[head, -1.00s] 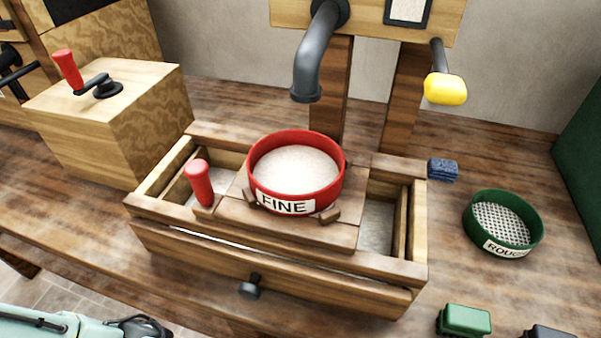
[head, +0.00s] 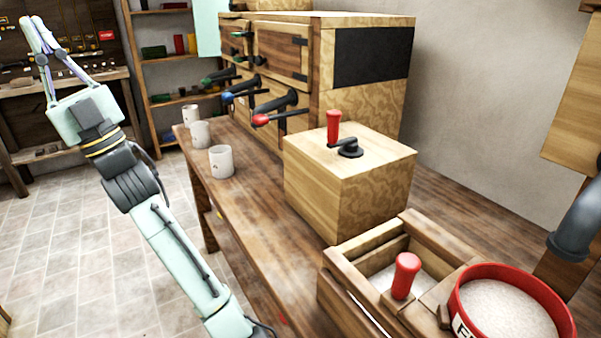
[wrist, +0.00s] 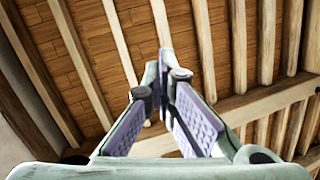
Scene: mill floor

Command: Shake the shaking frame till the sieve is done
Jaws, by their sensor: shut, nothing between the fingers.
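The wooden shaking frame (head: 345,270) stands on the bench at the lower right of the head view, partly cut off by the picture edge. Its red handle (head: 405,276) stands upright on its left part. The red-rimmed sieve (head: 458,300) sits in it, filled with pale meal; its label is mostly cut off. My gripper (head: 38,22) is raised at the upper left of the head view, far from the frame, shut and empty. In the wrist view its fingers (wrist: 165,58) meet and point up at the ceiling beams.
A wooden box with a red-knobbed crank (head: 335,128) stands just behind the frame. Several white cups (head: 221,161) stand along the bench's left edge. A large cabinet with coloured levers (head: 290,60) is behind them. The tiled floor (head: 60,250) at left is clear.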

